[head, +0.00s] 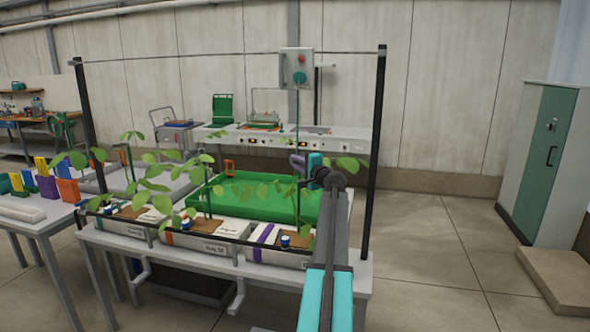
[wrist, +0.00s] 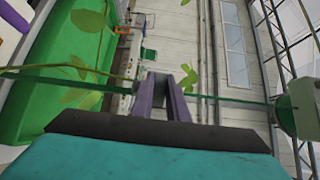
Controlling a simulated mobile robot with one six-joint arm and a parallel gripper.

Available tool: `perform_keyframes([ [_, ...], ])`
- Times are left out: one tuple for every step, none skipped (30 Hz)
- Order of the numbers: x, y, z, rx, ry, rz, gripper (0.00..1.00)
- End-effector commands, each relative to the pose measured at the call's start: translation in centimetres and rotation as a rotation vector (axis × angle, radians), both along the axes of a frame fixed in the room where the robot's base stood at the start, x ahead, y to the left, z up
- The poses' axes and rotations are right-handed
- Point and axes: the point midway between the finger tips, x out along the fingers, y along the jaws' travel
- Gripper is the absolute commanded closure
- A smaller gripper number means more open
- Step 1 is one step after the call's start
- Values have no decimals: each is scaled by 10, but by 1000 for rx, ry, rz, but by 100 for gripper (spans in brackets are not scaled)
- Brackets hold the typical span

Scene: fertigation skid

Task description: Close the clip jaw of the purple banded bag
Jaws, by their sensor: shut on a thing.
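The purple banded bag (head: 268,235) is the rightmost of the planted bags on the bench, with a purple stripe on its top. Its plant rises beside a thin upright line. My gripper (head: 297,161) is up at this plant, above the bag, among the leaves. In the wrist view its two purple-grey fingers (wrist: 163,92) are close together, across the thin green line (wrist: 225,99). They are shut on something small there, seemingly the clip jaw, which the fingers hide. How far the clip is closed cannot be told.
A green tray (head: 254,184) lies behind the bags. A grey control box (head: 297,67) hangs from the top bar above my gripper. A black post (head: 375,150) stands to the right. Other planted bags (head: 205,232) stand to the left.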

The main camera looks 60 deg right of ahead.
Motion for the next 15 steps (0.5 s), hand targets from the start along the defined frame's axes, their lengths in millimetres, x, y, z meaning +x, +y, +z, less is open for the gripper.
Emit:
perform_keyframes([
  [0,-1,-2,1,0,8,100],
  [0,-1,-1,1,0,11,100],
  [0,0,-1,1,0,15,100],
  [0,0,0,0,0,17,100],
  [0,0,0,0,0,18,100],
  [0,0,0,1,0,19,100],
  [0,1,0,1,0,19,100],
  [0,1,0,1,0,19,100],
  [0,1,0,1,0,19,100],
  [0,1,0,1,0,19,100],
  [0,1,0,1,0,19,100],
  [0,1,0,1,0,19,100],
  [0,1,0,1,0,19,83],
  [0,1,0,1,0,19,78],
  [0,1,0,0,1,19,71],
])
